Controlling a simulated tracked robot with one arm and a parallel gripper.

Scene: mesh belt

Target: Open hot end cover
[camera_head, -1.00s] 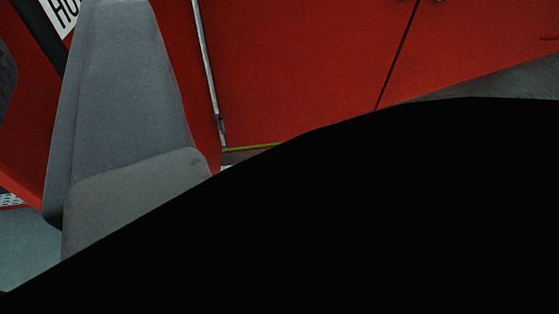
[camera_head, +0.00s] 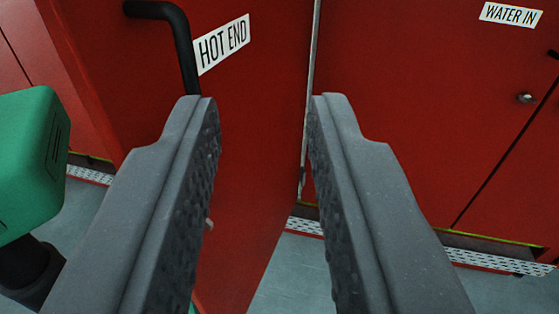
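The hot end cover (camera_head: 255,150) is a red panel with a white "HOT END" label (camera_head: 222,45). Its bottom edge runs toward me over the floor, so it stands out at an angle from the machine face, with its right side by a pale vertical strip. A black bent handle (camera_head: 178,35) is on the cover at upper left. My gripper (camera_head: 263,100) is open, fingers wide apart, nothing between them. The left fingertip overlaps the handle's lower end in the picture; I cannot tell whether they touch. The left finger hides part of the cover.
A red panel labelled "WATER IN" (camera_head: 511,14) with a small metal latch (camera_head: 526,98) is at right. A green box-shaped object (camera_head: 30,160) with a black part below is at far left. Grey floor (camera_head: 290,275) shows below the machine, with a white perforated strip (camera_head: 482,258).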

